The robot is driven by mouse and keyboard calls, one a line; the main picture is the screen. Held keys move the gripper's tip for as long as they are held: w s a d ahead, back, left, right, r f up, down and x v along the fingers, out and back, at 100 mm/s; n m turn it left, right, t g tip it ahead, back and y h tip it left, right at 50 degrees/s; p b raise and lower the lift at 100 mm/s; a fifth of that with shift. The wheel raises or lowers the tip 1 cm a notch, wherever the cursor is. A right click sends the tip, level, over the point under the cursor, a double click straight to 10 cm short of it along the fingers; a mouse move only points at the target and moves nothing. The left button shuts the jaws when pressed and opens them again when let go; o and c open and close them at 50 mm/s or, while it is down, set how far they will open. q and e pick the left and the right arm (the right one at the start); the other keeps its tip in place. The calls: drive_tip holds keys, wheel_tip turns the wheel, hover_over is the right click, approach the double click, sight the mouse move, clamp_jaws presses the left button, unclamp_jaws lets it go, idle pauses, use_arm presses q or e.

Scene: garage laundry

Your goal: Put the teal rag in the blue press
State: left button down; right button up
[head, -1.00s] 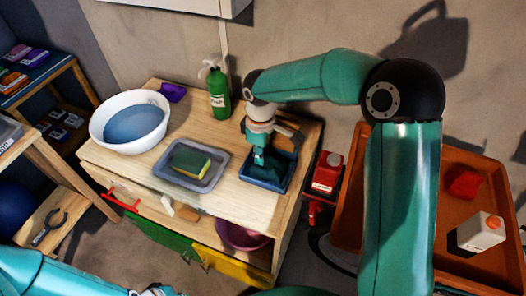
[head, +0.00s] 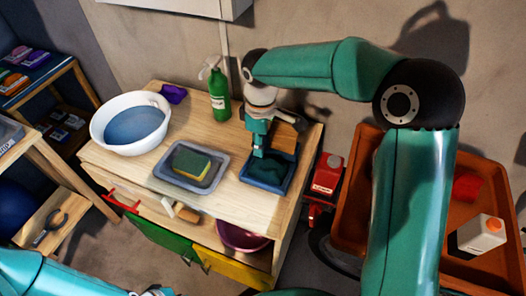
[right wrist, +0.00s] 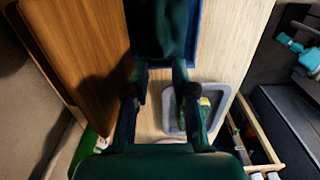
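The dark teal rag (head: 268,168) lies crumpled inside the blue press (head: 264,186), a shallow blue tray at the right end of the wooden worktop. My right gripper (head: 259,152) points down just above the rag. In the right wrist view its two fingers (right wrist: 160,85) stand apart, with the rag (right wrist: 163,30) beyond the tips. A blue edge of the press (right wrist: 195,25) shows beside the rag. The gripper looks open; the contact at its tips is hard to see. My left gripper (head: 152,292) barely shows at the bottom edge; its fingers are cut off.
A grey tray (head: 163,176) with a green-yellow sponge (head: 191,163) sits left of the press. A white basin (head: 100,132), a green bottle (head: 220,103) and a purple item (head: 174,93) stand on the worktop. A red jug (head: 327,175) and an orange tray (head: 347,225) are to the right.

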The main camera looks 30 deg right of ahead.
wheel_tip(320, 180, up, 7)
idle(0.3)
idle(0.4)
